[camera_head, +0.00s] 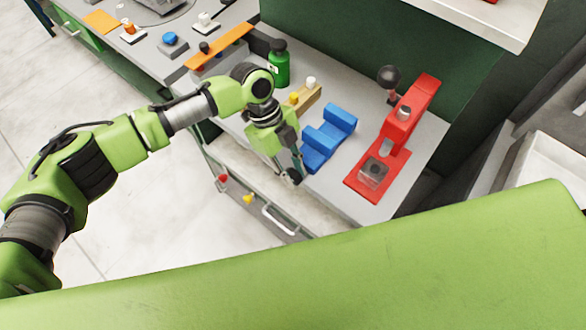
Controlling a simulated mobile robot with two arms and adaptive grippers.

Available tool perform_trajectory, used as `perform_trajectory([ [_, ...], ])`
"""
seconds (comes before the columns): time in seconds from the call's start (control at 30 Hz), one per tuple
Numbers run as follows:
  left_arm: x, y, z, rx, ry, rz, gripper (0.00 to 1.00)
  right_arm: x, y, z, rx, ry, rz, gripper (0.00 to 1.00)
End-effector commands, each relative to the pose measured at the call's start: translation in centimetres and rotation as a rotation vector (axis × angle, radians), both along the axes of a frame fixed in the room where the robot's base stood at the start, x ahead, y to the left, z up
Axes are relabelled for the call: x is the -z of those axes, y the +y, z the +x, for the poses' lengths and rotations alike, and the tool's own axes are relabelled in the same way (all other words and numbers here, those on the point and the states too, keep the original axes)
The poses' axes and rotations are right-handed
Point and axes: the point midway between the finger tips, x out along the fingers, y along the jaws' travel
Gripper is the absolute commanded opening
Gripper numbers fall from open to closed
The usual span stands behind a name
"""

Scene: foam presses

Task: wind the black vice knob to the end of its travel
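A blue vice (340,117) with two raised jaw blocks lies on the grey worktop, left of a red press. My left gripper (293,174) points down at the vice's near left end, close to the worktop's front edge. Its dark fingertips are small and overlap that end of the vice. I cannot make out the black vice knob apart from the fingers, nor whether they touch it or are open or shut. My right gripper is not in view.
The red press (406,115) with a black ball handle (388,76) stands right of the vice. A green bottle (279,64) and a tan block with white and yellow knobs (308,98) stand behind my gripper. Below is a drawer with a handle (280,219).

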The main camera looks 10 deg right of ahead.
Motion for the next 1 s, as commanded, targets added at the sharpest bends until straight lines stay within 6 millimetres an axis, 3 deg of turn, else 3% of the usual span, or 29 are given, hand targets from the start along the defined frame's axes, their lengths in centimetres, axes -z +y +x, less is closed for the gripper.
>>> perform_trajectory([
  [0.13, 0.0, 0.0, 0.0, 0.0, 0.0, 0.0, 0.21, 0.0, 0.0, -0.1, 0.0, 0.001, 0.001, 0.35],
  [0.2, 0.0, 0.0, 0.0, 0.0, 0.0, 0.0, 0.03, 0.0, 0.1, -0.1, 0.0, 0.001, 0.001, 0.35],
  [0.23, 0.0, 0.0, 0.0, 0.0, 0.0, 0.0, 0.0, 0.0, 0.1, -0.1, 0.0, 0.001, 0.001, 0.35],
  [0.53, -0.3, -0.1, -0.2, 0.004, -0.041, 0.035, 0.0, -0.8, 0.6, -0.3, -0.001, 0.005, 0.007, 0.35],
  [0.8, -0.4, -0.6, -0.8, 0.008, -0.247, 0.194, 0.0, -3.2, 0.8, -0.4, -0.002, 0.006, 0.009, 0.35],
  [1.0, 0.1, -0.7, -0.9, 0.005, -0.365, 0.287, 0.0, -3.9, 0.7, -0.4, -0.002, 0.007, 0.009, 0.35],
])
